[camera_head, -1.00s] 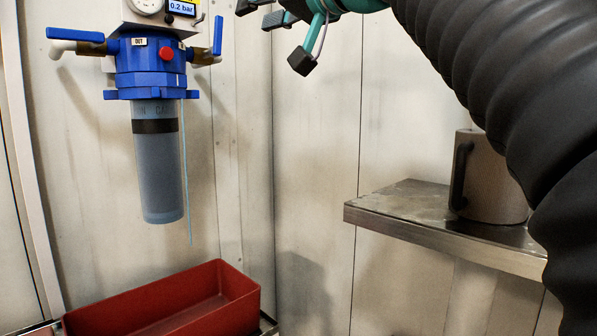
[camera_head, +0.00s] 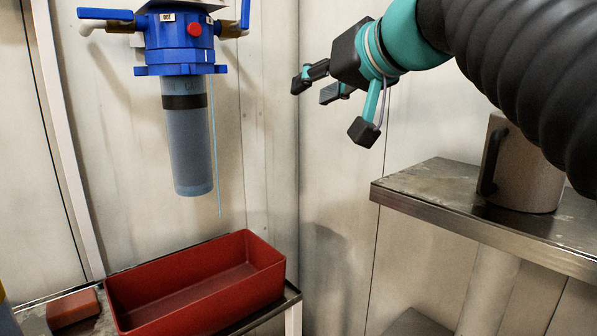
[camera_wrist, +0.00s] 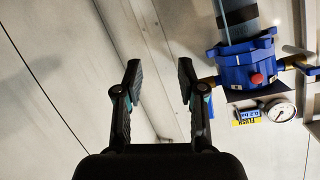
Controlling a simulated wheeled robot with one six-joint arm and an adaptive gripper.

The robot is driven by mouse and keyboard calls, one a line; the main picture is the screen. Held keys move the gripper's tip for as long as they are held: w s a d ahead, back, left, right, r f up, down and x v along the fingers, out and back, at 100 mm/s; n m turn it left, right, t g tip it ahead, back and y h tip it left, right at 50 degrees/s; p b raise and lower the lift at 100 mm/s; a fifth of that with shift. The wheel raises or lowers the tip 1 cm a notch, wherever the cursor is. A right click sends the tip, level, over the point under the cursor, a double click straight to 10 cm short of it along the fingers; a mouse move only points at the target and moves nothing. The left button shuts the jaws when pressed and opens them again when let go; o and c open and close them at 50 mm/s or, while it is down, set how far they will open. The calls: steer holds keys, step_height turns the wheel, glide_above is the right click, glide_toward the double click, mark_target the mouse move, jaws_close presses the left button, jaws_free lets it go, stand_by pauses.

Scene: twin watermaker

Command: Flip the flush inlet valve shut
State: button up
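The blue filter head (camera_head: 180,40) hangs on the wall at upper left, above a clear filter bowl (camera_head: 188,150). On its right side a valve has a blue lever (camera_head: 245,14) standing upright, cut by the top edge. On its left, by the OUT label, another blue lever (camera_head: 105,14) lies horizontal. I cannot read an inlet label. My gripper (camera_head: 316,84) is open and empty, right of the filter and apart from it. In the wrist view its fingers (camera_wrist: 160,82) are spread, and the filter head (camera_wrist: 247,65) appears inverted, right of them; the right-hand valve's lever is not clear there.
A red bin (camera_head: 265,255) stands below the filter, with a red-brown block (camera_head: 72,308) left of it. A steel shelf (camera_head: 420,190) with a grey mug-like container (camera_head: 530,170) is at right. A gauge (camera_wrist: 280,111) and FLUSH display (camera_wrist: 247,117) show in the wrist view.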

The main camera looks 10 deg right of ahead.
steer(key=s+d+f+g+h+p, duration=0.1)
steer(key=s+f, duration=0.1)
steer(key=f, duration=0.4)
steer(key=s+d+f+m+g+h+p, duration=0.1)
steer(key=s+f, duration=0.1)
steer(key=f, duration=0.5)
steer(key=shift+g+h, duration=0.3)
steer(key=shift+g, duration=0.1)
steer(key=shift+c, duration=1.4)
steer(key=n+t+y+b, duration=0.4)
steer(key=n+t+y, duration=0.1)
steer(key=n+y, duration=0.1)
glide_toward(246, 19)
step_height(246, 19, up, 3)
steer(key=s+d, duration=0.2)
steer(key=shift+m, duration=0.3)
steer(key=x, duration=0.4)
steer(key=p+x, duration=0.1)
steer(key=x, duration=0.8)
steer(key=shift+w+a+r+p, duration=0.15)
steer(key=shift+r+p, duration=0.15)
steer(key=shift+p, duration=0.1)
jaws_close()
